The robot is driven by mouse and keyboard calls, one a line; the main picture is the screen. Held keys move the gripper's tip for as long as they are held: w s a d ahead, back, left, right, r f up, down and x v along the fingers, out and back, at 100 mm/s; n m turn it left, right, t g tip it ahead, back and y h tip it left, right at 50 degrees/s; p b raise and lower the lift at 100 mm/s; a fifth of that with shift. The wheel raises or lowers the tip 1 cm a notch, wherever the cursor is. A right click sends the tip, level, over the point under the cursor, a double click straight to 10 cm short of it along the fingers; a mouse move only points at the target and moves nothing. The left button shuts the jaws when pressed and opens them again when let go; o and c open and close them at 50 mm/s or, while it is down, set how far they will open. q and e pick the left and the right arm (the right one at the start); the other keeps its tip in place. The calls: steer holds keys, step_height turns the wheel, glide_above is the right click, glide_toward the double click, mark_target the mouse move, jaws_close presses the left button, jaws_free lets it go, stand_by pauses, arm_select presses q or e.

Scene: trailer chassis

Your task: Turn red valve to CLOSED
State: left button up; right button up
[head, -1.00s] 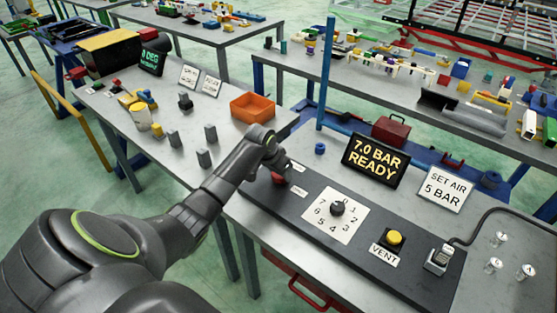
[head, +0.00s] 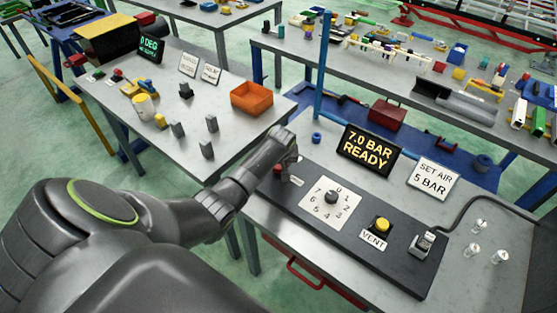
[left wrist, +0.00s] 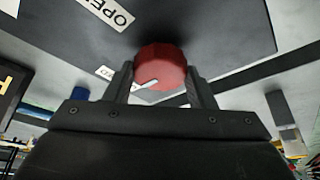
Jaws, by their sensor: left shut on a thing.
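The red valve (head: 277,169) is a round knob at the left end of the dark panel (head: 345,232). My left gripper (head: 284,167) is on it. In the left wrist view, the gripper's two fingers (left wrist: 160,82) are shut on the sides of the red valve (left wrist: 163,62). A white pointer line (left wrist: 147,84) on the knob points to the lower left of that view. A white OPEN label (left wrist: 106,12) lies at upper left. A second label (left wrist: 107,71) is partly hidden by the left finger; only its end letters show. My right gripper is out of view.
On the same panel are a numbered dial (head: 331,198), a yellow VENT button (head: 381,224) and a metal switch (head: 424,243). A display (head: 371,150) behind reads 7.0 BAR READY. A sign (head: 434,178) reads SET AIR 5 BAR. An orange bin (head: 251,97) stands farther left.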

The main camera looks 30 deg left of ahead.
arm_select(q)
steer(key=shift+w+r+n, duration=0.1)
steer(key=shift+n, duration=0.2)
steer(key=o, duration=1)
steer(key=b+v, duration=0.2)
steer(key=v, duration=1.5)
steer(key=shift+d+r+b, duration=0.1)
steer(key=shift+d+b, duration=0.05)
steer(key=shift+b, duration=0.25)
